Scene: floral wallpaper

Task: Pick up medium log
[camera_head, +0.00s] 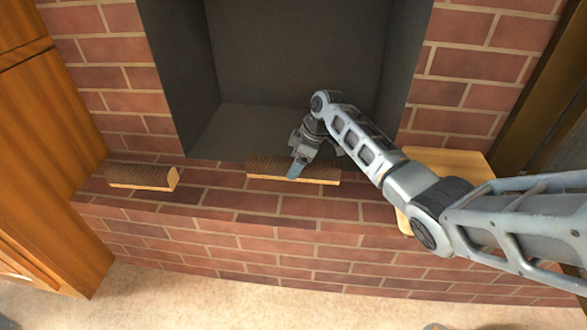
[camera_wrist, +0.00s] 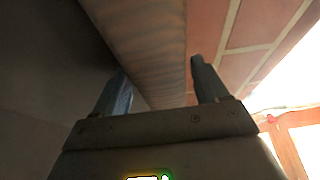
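A brown log (camera_head: 262,167) lies lengthwise on the brick hearth ledge, in front of the firebox opening. My gripper (camera_head: 297,168) is over its middle, pointing down at it. In the wrist view the log (camera_wrist: 145,45) runs between the two spread fingers of my gripper (camera_wrist: 161,75). A narrow gap shows between the log and the right finger; I cannot tell whether the left finger touches it. A second log (camera_head: 140,177), shorter in the picture, lies at the left end of the ledge, apart from my gripper.
The dark firebox (camera_head: 290,60) opens behind the log, with brick walls on both sides. A light wooden board (camera_head: 445,160) is on the right, partly behind my arm. A wooden cabinet (camera_head: 50,150) stands at the left. The ledge between the two logs is clear.

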